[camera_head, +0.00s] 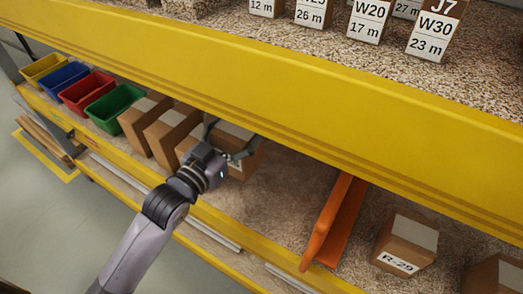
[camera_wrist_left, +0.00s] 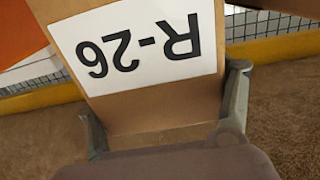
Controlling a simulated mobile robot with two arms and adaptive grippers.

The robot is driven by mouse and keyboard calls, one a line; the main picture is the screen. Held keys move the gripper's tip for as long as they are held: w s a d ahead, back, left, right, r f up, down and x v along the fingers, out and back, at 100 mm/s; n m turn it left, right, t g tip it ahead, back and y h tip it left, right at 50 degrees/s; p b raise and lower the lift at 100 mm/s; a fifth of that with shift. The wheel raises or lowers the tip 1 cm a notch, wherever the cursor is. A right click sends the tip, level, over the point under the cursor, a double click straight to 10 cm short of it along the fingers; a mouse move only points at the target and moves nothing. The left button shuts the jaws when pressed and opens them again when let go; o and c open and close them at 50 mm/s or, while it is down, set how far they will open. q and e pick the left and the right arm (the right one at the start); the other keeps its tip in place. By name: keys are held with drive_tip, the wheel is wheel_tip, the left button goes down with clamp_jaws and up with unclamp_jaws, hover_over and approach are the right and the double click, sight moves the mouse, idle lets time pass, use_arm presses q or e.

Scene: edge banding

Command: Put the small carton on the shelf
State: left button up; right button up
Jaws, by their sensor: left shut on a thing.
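My left gripper (camera_head: 228,147) reaches in from the left over the lower shelf (camera_head: 285,185). It is shut on a small brown carton (camera_head: 243,168), partly hidden behind the gripper in the head view. In the left wrist view this carton (camera_wrist_left: 160,108) sits between the two fingers, and its white label reads R-26, upside down in the picture. The carton is at the right end of a row of similar cartons, on or just above the shelf; I cannot tell which. My right gripper is not in view.
Brown cartons (camera_head: 146,121) stand left of the gripper, with yellow, blue, red and green bins (camera_head: 112,107) beyond. An orange divider (camera_head: 333,222) and a carton labelled R-29 (camera_head: 405,243) are on the right. A yellow beam (camera_head: 300,100) runs above. Shelf space before the divider is bare.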

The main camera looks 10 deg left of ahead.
use_arm(q)
wheel_tip(320, 180, down, 5)
drive_tip(key=shift+w+a+f, duration=0.1)
wheel_tip(320, 180, down, 3)
drive_tip(key=shift+f, duration=0.1)
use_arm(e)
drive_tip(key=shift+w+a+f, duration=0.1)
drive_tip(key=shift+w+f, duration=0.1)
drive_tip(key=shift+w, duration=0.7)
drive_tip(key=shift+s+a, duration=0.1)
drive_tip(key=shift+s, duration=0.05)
use_arm(q)
drive_tip(key=o, duration=1.2)
drive_tip(key=shift+f, duration=0.2)
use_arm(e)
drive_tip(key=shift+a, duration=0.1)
